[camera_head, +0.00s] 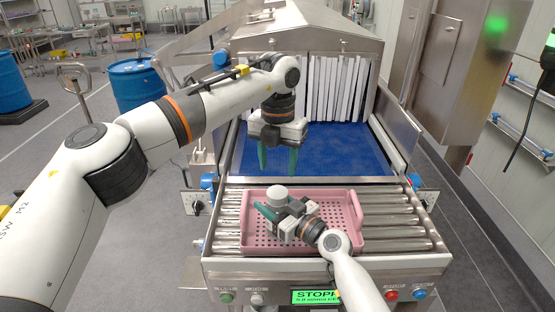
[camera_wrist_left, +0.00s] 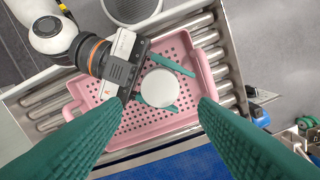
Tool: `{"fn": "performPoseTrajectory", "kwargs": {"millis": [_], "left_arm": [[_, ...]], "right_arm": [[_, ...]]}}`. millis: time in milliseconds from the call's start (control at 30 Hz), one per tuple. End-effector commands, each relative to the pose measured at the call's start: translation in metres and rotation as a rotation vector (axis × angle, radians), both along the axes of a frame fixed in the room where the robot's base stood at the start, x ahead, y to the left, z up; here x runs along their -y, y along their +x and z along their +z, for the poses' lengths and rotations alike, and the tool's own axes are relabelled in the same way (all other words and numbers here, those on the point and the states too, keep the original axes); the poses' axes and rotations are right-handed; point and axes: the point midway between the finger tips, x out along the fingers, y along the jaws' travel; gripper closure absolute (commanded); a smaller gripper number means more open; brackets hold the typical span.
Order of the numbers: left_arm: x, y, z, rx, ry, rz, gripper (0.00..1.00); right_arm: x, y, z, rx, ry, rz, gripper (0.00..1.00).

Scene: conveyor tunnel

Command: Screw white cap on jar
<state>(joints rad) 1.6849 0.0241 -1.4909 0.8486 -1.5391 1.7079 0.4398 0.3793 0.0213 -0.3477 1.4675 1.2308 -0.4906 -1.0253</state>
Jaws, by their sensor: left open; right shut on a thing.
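A white round cap (camera_head: 277,192) shows above my right gripper's fingers in the head view. In the left wrist view the cap (camera_wrist_left: 159,88) is a plain white disc seen from above. The jar under it is mostly hidden by the cap and fingers; I cannot tell how the cap sits on it. My right gripper (camera_head: 279,208) is shut on the jar, low over the pink tray, its green fingers on either side. My left gripper (camera_head: 278,162) is open and empty, pointing down above and behind the cap. Its fingers frame the cap in the left wrist view.
The pink perforated tray (camera_head: 354,236) lies on the metal rollers (camera_head: 395,215). Behind it are a blue belt (camera_head: 335,152) and a tunnel with white strip curtains (camera_head: 330,88). Metal side rails border the belt. Blue barrels (camera_head: 135,82) stand far left.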

Motion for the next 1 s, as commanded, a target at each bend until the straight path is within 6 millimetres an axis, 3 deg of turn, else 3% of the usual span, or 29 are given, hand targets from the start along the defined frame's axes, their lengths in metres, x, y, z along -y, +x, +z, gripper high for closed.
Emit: {"fn": "performPoseTrajectory", "kwargs": {"millis": [500, 933, 1000], "left_arm": [[0.000, 0.000, -0.069, -0.003, 0.001, -0.001, 0.46], [0.000, 0.000, -0.079, -0.001, 0.000, -0.001, 0.46], [0.000, 0.000, -0.079, -0.001, 0.000, -0.001, 0.54]], "right_arm": [[0.000, 0.000, 0.000, -0.001, -0.001, 0.000, 1.00], [0.000, 0.000, 0.000, 0.000, 0.000, 0.000, 1.00], [0.000, 0.000, 0.000, 0.000, 0.000, 0.000, 1.00]]}}
